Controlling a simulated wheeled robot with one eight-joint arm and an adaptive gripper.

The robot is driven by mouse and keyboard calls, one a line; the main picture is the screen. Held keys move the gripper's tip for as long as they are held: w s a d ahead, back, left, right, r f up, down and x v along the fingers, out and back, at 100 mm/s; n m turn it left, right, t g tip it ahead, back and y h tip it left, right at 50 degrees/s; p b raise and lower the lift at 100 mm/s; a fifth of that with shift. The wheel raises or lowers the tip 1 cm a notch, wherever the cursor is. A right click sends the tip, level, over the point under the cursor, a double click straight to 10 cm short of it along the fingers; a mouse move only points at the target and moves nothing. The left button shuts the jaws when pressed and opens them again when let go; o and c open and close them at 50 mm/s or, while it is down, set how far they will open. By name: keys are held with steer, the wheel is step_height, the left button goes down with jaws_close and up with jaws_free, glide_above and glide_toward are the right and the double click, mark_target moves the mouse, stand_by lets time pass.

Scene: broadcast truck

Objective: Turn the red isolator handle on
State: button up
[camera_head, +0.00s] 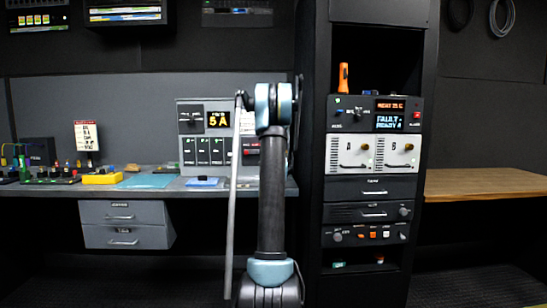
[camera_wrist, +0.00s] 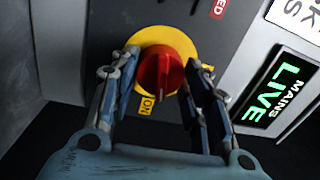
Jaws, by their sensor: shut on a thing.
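The red isolator handle (camera_wrist: 163,78) sits on a round yellow plate (camera_wrist: 148,45) in the wrist view. Its raised grip runs roughly up and down in that picture. A yellow ON label (camera_wrist: 146,104) lies below and left of the handle. My gripper (camera_wrist: 160,65) has one finger on each side of the handle and is shut on it. The right finger partly covers another yellow label. In the head view, my arm stands before the bench, and the handle and my gripper cannot be made out.
A green MAINS LIVE sign (camera_wrist: 279,93) is lit right of the handle. In the head view, a grey panel (camera_head: 190,114) showing 5A stands behind my arm. A black equipment rack (camera_head: 312,150) rises at right, beside a wooden bench (camera_head: 485,184). Small devices lie on the left bench.

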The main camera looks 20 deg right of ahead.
steer(key=shift+s+d+f+m, duration=0.1)
steer(key=shift+m, duration=0.65)
steer(key=shift+s+d+m, duration=0.1)
steer(key=shift+m, duration=0.65)
steer(key=shift+w, duration=0.1)
steer(key=o, duration=1.1)
steer(key=shift+f, duration=0.1)
steer(key=shift+c, duration=0.2)
steer(key=shift+a, duration=0.1)
steer(key=v, duration=1.1)
steer(key=shift+s+a, duration=0.2)
steer(key=shift+s, duration=0.2)
